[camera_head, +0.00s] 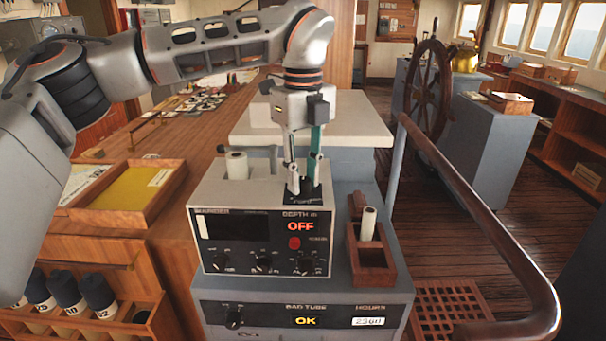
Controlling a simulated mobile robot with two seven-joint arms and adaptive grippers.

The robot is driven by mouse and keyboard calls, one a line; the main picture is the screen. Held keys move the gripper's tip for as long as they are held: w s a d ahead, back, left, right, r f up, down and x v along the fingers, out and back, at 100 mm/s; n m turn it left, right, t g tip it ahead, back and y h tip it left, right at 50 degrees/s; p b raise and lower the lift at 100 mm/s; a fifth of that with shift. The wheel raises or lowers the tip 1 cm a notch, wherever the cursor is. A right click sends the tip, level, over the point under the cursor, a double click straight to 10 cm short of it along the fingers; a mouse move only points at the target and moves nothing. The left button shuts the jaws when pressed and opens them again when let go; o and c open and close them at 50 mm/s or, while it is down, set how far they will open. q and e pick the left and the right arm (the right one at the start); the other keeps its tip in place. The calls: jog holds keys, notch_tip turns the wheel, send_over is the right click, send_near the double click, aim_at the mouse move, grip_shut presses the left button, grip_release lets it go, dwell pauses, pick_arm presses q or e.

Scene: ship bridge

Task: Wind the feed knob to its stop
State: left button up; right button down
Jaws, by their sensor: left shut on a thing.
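The recorder (262,215) is a pale box with a dark front, standing on a grey cabinet. Its front carries a dark window, a red lit "OFF" under "DEPTH", a red button and several small dark knobs. My left gripper (304,187) comes down from above onto the top right of the recorder. It is shut on what seems to be the feed knob, at a dark plate (305,200). The fingertips hide most of the knob, so its turn angle cannot be told. A white paper roll (236,165) stands upright at the top left. My right gripper is out of view.
A wooden holder (372,262) with a white roll (368,223) stands close right of the recorder. The cabinet front below shows a lit "OK" (305,321). A wooden tray (130,190) lies left. A curved handrail (490,235) runs along the right.

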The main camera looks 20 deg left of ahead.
pick_arm(q)
jog(key=m, duration=0.5)
jog(key=shift+m, duration=0.3)
jog(key=m, duration=2.1)
jog(key=shift+m, duration=0.4)
jog(key=m, duration=1)
jog(key=shift+m, duration=0.4)
jog(key=m, duration=0.5)
